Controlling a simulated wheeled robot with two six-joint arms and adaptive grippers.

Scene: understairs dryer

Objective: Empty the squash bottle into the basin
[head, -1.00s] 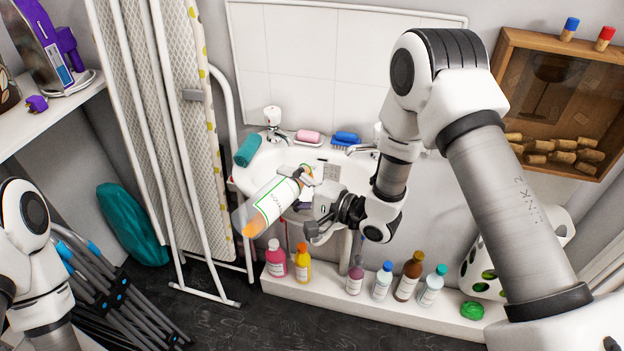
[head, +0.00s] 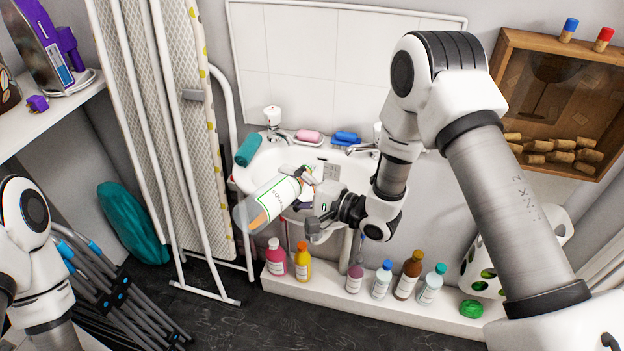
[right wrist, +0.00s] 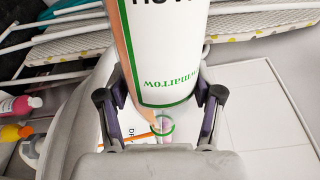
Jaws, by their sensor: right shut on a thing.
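The squash bottle (head: 278,200) is clear with a white, green-edged label and orange liquid inside. My right gripper (head: 308,203) is shut on it and holds it tilted over the front of the white basin (head: 262,172). Its clear, wide end points to the lower left and its other end to the upper right, partly hidden by the gripper. The orange liquid lies along the bottle's lower side. In the right wrist view the label (right wrist: 165,50) fills the space between the fingers, and a thin orange streak shows below it. My left gripper is out of view.
Several bottles stand on the white ledge (head: 335,299) below the basin. A teal roll (head: 248,149), pink soap (head: 308,136) and a blue brush (head: 346,138) sit on the basin's rim. A folded ironing board (head: 205,120) stands to the left.

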